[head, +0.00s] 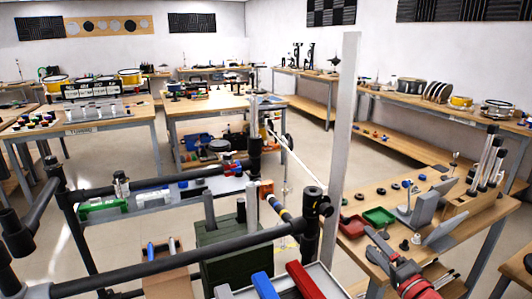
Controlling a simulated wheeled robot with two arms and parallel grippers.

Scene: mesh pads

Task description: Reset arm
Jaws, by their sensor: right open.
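My right gripper (377,246) is at the lower right, over the wooden bench (352,243). Its grey fingers point up and to the left from a red and grey wrist. The jaws are open, and I see nothing held between them. A red tray (352,227) and a green tray (378,216) lie just beyond it on the bench. I do not see my left gripper in this view.
Black pipe railing (160,267) crosses the left foreground, and a pale upright post (343,130) stands right of centre. A bin with blue (264,286) and red (305,281) bars is at the bottom. Grey angled stands (424,209) are on the bench. Open floor lies behind.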

